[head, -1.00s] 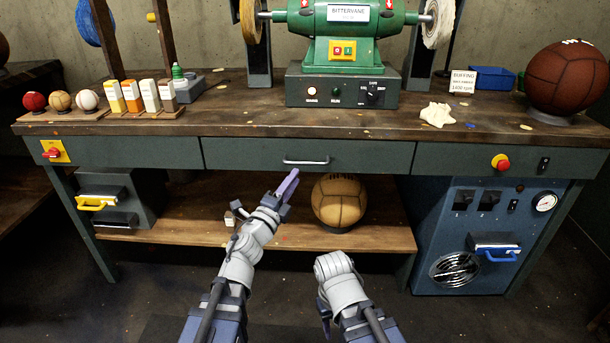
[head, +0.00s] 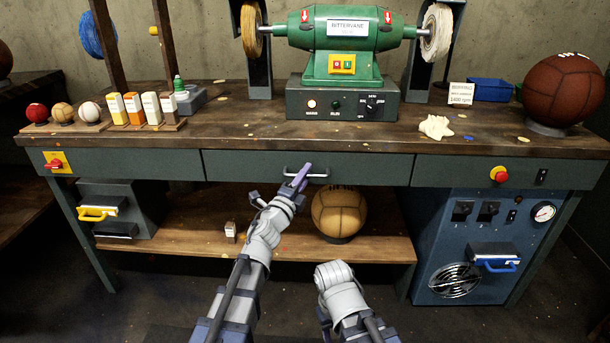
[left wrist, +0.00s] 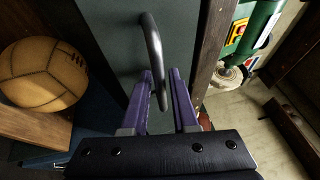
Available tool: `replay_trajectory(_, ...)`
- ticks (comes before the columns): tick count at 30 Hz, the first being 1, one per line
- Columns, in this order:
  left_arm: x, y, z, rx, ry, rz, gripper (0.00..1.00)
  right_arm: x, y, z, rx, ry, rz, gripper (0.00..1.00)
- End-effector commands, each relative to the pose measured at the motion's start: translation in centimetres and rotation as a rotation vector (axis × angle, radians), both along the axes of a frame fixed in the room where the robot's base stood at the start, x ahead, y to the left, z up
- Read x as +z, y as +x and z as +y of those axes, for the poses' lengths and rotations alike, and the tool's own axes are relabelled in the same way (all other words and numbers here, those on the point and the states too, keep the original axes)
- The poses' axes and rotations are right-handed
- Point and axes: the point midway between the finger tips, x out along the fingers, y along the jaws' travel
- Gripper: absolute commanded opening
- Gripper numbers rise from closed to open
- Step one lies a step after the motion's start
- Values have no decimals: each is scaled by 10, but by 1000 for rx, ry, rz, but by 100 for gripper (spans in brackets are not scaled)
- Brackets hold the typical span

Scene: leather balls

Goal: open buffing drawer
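The drawer (head: 245,166) is the grey middle front under the wooden bench top, below the green buffing machine. It looks closed, its front level with the panels beside it. Its silver bar handle (head: 318,174) also shows in the left wrist view (left wrist: 152,45). My left gripper (head: 303,174) is at the handle. In the left wrist view its purple fingers (left wrist: 161,88) stand apart, with the lower part of the handle between them; I cannot tell whether they touch it. My right arm is low in front of the bench, its fingers hidden.
A tan ball (head: 339,211) sits on the lower shelf (head: 270,248), right of my left arm. The green buffing machine (head: 345,45) stands on the bench top (head: 240,125). A blue cabinet (head: 465,235) is at the right and a grey box with a yellow handle (head: 97,212) at the left.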

Motion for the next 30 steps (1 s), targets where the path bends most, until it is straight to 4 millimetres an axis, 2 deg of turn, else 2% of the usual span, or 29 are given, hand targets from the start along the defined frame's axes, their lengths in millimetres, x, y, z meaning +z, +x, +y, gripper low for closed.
replay_trajectory(3,0,-1,0,0,0,0,26,0,0,0,0,0,0,50)
replay_trajectory(10,0,-1,0,0,0,0,0,0,0,0,0,0,0,50)
replay_trajectory(30,0,-1,0,0,0,0,0,0,0,0,0,0,0,50)
